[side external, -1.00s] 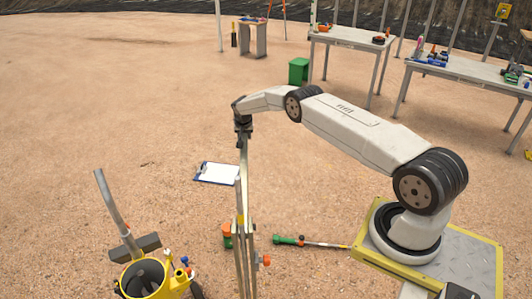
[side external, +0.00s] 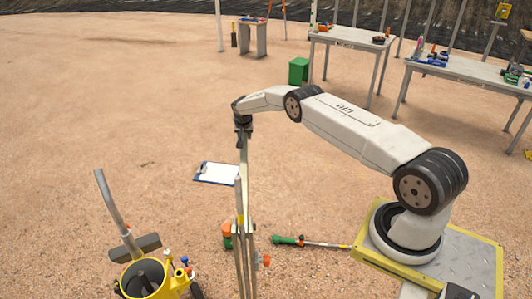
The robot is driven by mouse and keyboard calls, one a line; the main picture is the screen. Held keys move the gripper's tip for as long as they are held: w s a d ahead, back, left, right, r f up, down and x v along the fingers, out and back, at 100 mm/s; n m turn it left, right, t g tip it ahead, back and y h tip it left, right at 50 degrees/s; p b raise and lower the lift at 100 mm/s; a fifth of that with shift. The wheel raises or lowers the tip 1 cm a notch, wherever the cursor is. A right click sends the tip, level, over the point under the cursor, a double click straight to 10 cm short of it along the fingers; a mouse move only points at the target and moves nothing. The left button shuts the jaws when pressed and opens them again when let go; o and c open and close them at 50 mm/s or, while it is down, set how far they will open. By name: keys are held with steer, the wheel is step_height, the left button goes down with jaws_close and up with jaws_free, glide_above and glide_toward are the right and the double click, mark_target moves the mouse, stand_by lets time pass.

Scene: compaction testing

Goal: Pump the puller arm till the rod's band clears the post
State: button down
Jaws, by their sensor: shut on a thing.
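My gripper (side external: 242,128) is shut on the top of the puller arm (side external: 244,160), a thin upright grey bar near the middle of the side external view. The post (side external: 239,202) and other slim metal uprights stand close together below it. A small yellow mark (side external: 240,219) shows on these uprights; I cannot tell whether it is the rod's band. An orange knob (side external: 264,260) sticks out at the right, low on the uprights. The foot of the puller is cut off by the bottom edge of the picture.
A yellow bucket (side external: 128,284) with tools stands at the lower left. A clipboard (side external: 216,173), an orange and green container (side external: 227,234) and a green-handled tool (side external: 290,240) lie or stand around the puller. Tables (side external: 350,38) and a green bin (side external: 298,70) are behind. The left ground is clear.

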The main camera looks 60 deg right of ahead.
steer(key=shift+r, duration=0.2)
steer(key=shift+t+h, duration=0.5)
steer(key=shift+h, duration=0.3)
steer(key=shift+s+a+r, duration=0.1)
steer(key=shift+a+r, duration=0.05)
steer(key=shift+r, duration=1)
steer(key=shift+s+a+r, duration=0.1)
steer(key=shift+r, duration=1.1)
steer(key=shift+s+a+r, duration=0.1)
steer(key=shift+a+r, duration=0.05)
steer(key=shift+r, duration=1)
steer(key=s+a+r+t+h, duration=0.1)
steer(key=s+a+r, duration=0.1)
steer(key=r, duration=0.5)
steer(key=s+a+r+t+h, duration=0.1)
steer(key=s+a+r+h, duration=0.1)
steer(key=a+r, duration=0.3)
steer(key=s+a+r+t+h, duration=0.2)
steer(key=s+a+r, duration=0.1)
steer(key=r, duration=0.6)
steer(key=shift+s+a, duration=0.25)
steer(key=shift+c, duration=1.6)
jaws_free()
steer(key=shift+f, duration=0.15)
